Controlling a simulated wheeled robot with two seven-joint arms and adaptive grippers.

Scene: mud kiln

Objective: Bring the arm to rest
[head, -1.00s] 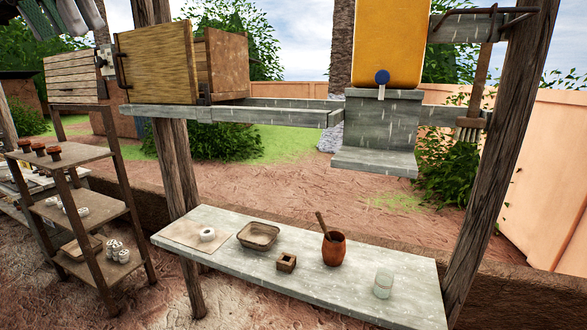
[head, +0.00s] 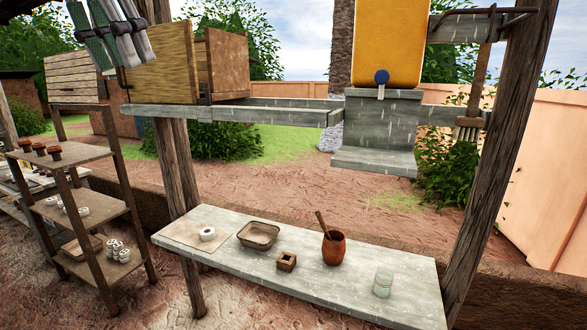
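My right gripper is not in view.
The panel belongs to a wooden box (head: 227,66) on a grey shelf rail (head: 225,113). A yellow tank (head: 388,40) stands right.

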